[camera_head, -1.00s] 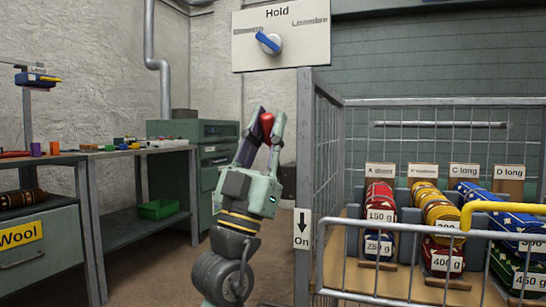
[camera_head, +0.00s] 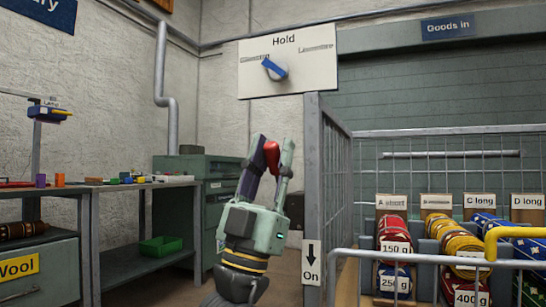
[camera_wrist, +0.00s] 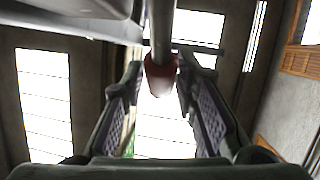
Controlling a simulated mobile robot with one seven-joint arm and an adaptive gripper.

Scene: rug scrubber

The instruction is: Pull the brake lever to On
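The red knob (camera_head: 271,157) of the lever sits between the fingertips of my gripper (camera_head: 268,150) in the head view. In the wrist view the knob (camera_wrist: 160,74) hangs on a grey rod between the two fingers, with narrow gaps seeming to show beside it. My gripper looks open around the knob; whether a pad touches it is hard to tell. The lever's rod is hidden in the head view. An "On" label (camera_head: 312,263) with a downward arrow is on the cage post, to the right of and below my gripper.
A Hold panel (camera_head: 255,83) with a blue dial pointer turned to upper left is above. The wire cage (camera_head: 350,180) with labelled rolls and a yellow rail (camera_head: 492,240) stands right. A workbench (camera_head: 115,186) and green cabinet (camera_head: 220,168) stand left.

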